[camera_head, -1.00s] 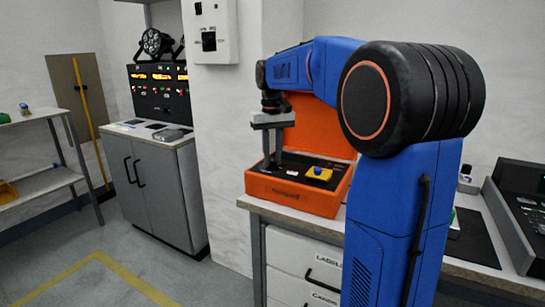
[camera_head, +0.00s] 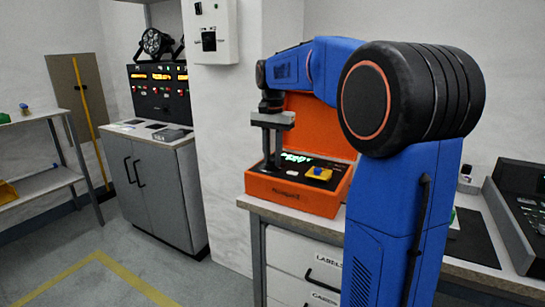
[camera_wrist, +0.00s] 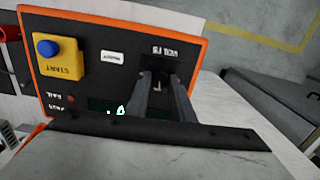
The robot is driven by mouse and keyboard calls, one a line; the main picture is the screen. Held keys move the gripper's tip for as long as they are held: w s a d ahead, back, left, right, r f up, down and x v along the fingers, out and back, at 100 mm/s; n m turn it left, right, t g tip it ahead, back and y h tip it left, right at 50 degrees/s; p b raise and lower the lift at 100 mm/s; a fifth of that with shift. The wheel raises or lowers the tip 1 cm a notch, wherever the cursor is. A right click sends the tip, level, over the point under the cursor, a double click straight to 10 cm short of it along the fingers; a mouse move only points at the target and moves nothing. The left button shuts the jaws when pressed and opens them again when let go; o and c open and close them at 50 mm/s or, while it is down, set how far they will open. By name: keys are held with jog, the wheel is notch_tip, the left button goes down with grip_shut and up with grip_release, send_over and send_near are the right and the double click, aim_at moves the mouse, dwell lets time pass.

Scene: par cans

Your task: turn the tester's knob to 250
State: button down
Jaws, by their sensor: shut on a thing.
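The tester is an open orange case (camera_head: 290,194) with a black panel, on the bench top. My gripper (camera_head: 271,160) reaches down onto the left part of this panel. In the wrist view, my two fingers (camera_wrist: 163,82) are shut on the knob, which is mostly hidden between them. A green-lit display (camera_wrist: 118,110) is beside the fingers, partly covered, so its reading cannot be told. It also glows in the head view. A yellow START box with a blue button (camera_wrist: 47,48) sits on the panel, apart from my gripper. The knob's setting cannot be read.
The case's raised orange lid (camera_head: 318,125) stands close behind my gripper. A bench with drawers (camera_head: 300,255) carries the case. A grey cabinet (camera_head: 155,190) with a black rack is at the left. A dark console (camera_head: 520,205) stands at the right.

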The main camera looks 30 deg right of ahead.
aim_at(273, 160)
jog(key=shift+m, duration=0.3)
jog(key=c, duration=1.5)
grip_release()
jog(key=shift+c, duration=0.2)
notch_tip(273, 160, up, 18)
jog(key=shift+f, duration=0.25)
jog(key=s+a+f+n+t, duration=0.1)
jog(key=s+a+f+n, duration=0.25)
jog(key=s+f, duration=0.4)
jog(key=s+a+f+n+t, duration=0.1)
jog(key=s+a+f+n, duration=0.25)
jog(key=s, duration=0.65)
jog(key=s+a+f+n+t, duration=0.1)
jog(key=s+f+n, duration=0.1)
jog(key=s+f, duration=0.5)
jog(key=s+a+f+n+t, duration=0.1)
jog(key=s+a+f+n, duration=0.1)
jog(key=s+f, duration=0.6)
notch_tip(273, 160, down, 6)
jog(key=shift+r+t, duration=0.15)
jog(key=shift+t, duration=0.25)
